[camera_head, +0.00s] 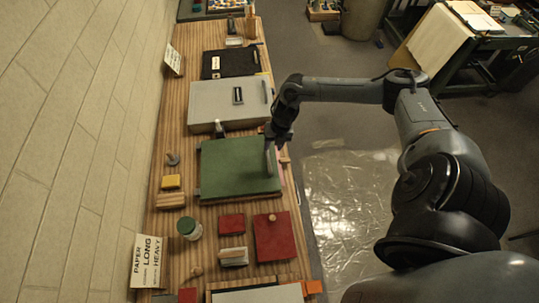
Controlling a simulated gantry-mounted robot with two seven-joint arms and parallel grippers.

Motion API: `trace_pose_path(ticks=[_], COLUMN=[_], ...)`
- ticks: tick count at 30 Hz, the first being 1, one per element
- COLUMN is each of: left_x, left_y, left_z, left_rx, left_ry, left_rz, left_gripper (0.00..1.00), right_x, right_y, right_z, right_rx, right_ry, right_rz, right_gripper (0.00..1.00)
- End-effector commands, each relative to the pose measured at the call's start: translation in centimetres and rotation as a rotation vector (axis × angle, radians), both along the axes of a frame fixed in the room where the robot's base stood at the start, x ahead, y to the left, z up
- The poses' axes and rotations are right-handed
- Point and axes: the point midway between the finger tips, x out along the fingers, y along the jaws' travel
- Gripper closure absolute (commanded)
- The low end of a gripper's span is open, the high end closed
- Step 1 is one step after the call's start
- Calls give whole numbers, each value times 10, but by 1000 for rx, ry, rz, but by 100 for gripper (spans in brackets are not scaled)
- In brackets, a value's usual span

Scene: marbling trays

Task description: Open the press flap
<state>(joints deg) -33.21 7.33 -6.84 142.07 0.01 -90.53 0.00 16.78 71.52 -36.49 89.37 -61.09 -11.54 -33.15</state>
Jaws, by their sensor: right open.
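A green flat panel (232,168), which may be the press flap, lies flat on the wooden bench (175,125). A grey flat box (205,103) with a dark handle-like piece on top lies just beyond it; I cannot tell for certain which of the two is the press. My right gripper (269,160) is open and points down at the right edge of the green panel. It hides a small part of that edge, and I cannot tell whether it touches. My left gripper is not in view.
Nearer on the bench are a red board (272,240), a smaller red block (231,224), a green-lidded jar (189,229) and a yellow block (171,182). A black folder (228,63) lies farther back. A wall runs along the left. Plastic sheeting (345,205) covers floor at the right.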

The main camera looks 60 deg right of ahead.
Motion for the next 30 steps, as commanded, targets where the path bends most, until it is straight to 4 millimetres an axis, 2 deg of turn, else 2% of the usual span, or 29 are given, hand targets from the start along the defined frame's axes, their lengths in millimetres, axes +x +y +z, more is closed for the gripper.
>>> trace_pose_path(ticks=[9, 15, 27, 28, 30], left_x=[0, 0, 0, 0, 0], left_y=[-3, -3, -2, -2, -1], left_z=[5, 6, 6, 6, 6], left_rx=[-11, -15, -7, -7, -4], left_ry=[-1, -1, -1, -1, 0], left_rz=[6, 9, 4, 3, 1], left_gripper=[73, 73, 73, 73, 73], right_x=[8, 11, 12, 12, 12], right_y=[7, 9, 9, 9, 9], right_z=[-50, -69, -75, -75, -75], right_rx=[3, 2, 0, 0, 0], right_ry=[2, 0, 0, 0, 0], right_rz=[-2, -1, 0, 0, 0], right_gripper=[58, 58, 58, 59, 70])
